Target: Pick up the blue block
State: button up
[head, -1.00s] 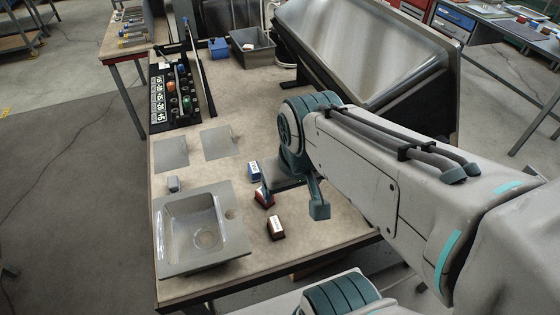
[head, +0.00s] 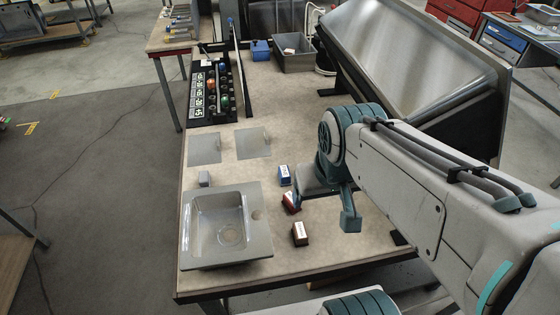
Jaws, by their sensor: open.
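The blue block (head: 285,175), with a white label on top, sits on the tabletop to the right of the sink. My gripper (head: 322,212) is open just right of and nearer than the blue block, its jaws spread apart. I see nothing held between the fingers. The blue block shows mostly unobstructed and appears apart from the gripper; the height of the fingers above the table is hard to tell.
The sink basin (head: 226,226) and a small grey block (head: 204,179) are left. Two flat grey plates lie behind. A black rack (head: 212,95), blue bin (head: 260,50) and grey bin (head: 293,56) stand farther back. A tilted metal panel (head: 410,50) rises right.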

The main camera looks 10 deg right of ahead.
aim_at(284, 173)
jog(key=z, duration=0.05)
jog(key=k, duration=0.5)
jog(key=z, duration=1.65)
jog(key=k, duration=0.75)
jog(key=u, duration=1.35)
jog(key=i, duration=1)
